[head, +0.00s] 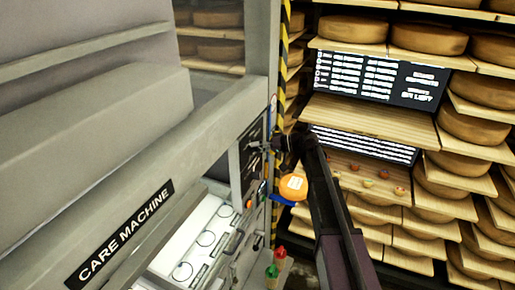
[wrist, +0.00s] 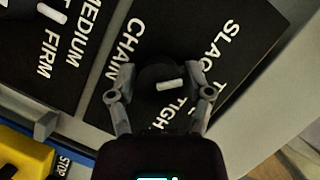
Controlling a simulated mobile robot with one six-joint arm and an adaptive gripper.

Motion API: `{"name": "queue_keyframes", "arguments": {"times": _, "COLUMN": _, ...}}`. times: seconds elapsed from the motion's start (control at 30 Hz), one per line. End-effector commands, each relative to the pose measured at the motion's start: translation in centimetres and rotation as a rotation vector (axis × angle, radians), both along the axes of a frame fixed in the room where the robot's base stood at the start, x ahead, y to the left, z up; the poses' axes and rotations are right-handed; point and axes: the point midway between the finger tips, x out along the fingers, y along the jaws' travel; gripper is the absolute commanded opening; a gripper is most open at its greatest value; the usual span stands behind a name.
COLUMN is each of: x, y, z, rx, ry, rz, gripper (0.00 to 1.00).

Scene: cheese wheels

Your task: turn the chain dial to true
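The chain dial (wrist: 160,72) is a dark round knob with a short white mark, on a black panel lettered CHAIN. SLACK, a TIGHT label partly covered, and another label starting with T stand around it. The white mark lies nearly level, on the knob's lower right side, toward the labels. My gripper (wrist: 160,75) has one finger on each side of the knob. I cannot tell whether the fingers touch it. In the head view my gripper (head: 262,146) is at the care machine's control panel (head: 250,160), and the dial is too small to make out.
Another dial (wrist: 52,14) with MEDIUM and FIRM labels is at the upper left. A yellow block (wrist: 22,155) by a STOP label is at the lower left. Cheese shelves (head: 460,150) and dark display boards (head: 375,75) stand to the right of the care machine (head: 120,160).

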Motion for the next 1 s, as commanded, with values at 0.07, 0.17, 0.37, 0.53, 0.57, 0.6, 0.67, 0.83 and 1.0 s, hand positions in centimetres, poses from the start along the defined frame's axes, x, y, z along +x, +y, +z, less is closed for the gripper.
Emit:
{"name": "queue_keyframes", "arguments": {"times": 0.07, "x": 0.00, "y": -0.01, "z": 0.00, "rx": 0.000, "ry": 0.000, "rz": 0.000, "gripper": 0.25}}
{"name": "queue_keyframes", "arguments": {"times": 0.17, "x": 0.00, "y": 0.00, "z": 0.00, "rx": 0.000, "ry": 0.000, "rz": 0.000, "gripper": 0.04}}
{"name": "queue_keyframes", "arguments": {"times": 0.37, "x": -0.01, "y": 0.01, "z": -0.03, "rx": 0.002, "ry": 0.005, "rz": 0.000, "gripper": 0.04}}
{"name": "queue_keyframes", "arguments": {"times": 0.53, "x": 0.03, "y": 0.02, "z": -0.11, "rx": 0.013, "ry": 0.035, "rz": 0.000, "gripper": 0.04}}
{"name": "queue_keyframes", "arguments": {"times": 0.57, "x": 0.03, "y": 0.02, "z": -0.13, "rx": 0.017, "ry": 0.044, "rz": 0.001, "gripper": 0.04}}
{"name": "queue_keyframes", "arguments": {"times": 0.6, "x": 0.04, "y": 0.02, "z": -0.16, "rx": 0.021, "ry": 0.057, "rz": 0.000, "gripper": 0.04}}
{"name": "queue_keyframes", "arguments": {"times": 0.67, "x": 0.03, "y": 0.01, "z": -0.21, "rx": 0.030, "ry": 0.084, "rz": 0.001, "gripper": 0.04}}
{"name": "queue_keyframes", "arguments": {"times": 0.83, "x": 0.06, "y": 0.01, "z": -0.31, "rx": 0.065, "ry": 0.181, "rz": 0.001, "gripper": 0.04}}
{"name": "queue_keyframes", "arguments": {"times": 1.0, "x": 0.03, "y": 0.01, "z": -0.38, "rx": 0.112, "ry": 0.309, "rz": 0.002, "gripper": 0.04}}
